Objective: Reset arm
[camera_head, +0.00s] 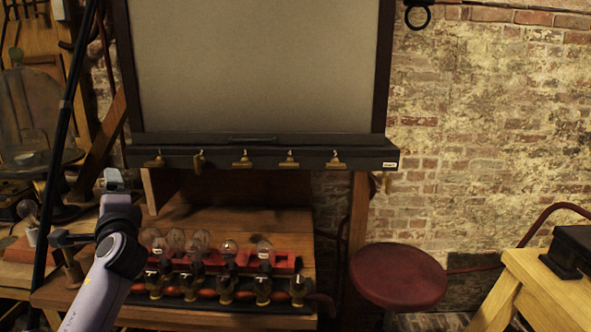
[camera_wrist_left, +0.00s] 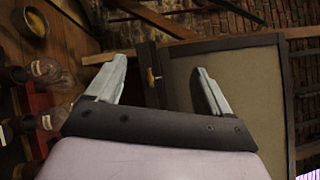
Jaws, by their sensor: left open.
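My left arm comes in from the lower left in the head view, with the left gripper (camera_head: 114,180) raised over the left side of the wooden bench (camera_head: 290,225). In the left wrist view the gripper (camera_wrist_left: 160,85) has its two fingers spread apart, with nothing between them. The grey board in a dark frame (camera_wrist_left: 236,92) shows beyond the fingers. Several glass jars or bulbs (camera_head: 264,249) stand in a red rack (camera_head: 284,262) on the bench, right of my left arm. My right gripper is not in view.
A dark ledge with several brass clips (camera_head: 262,152) runs under the grey board (camera_head: 255,65). A red round stool (camera_head: 398,277) stands right of the bench. A wooden table (camera_head: 545,285) is at the lower right. A black pole (camera_head: 66,130) stands behind my left arm.

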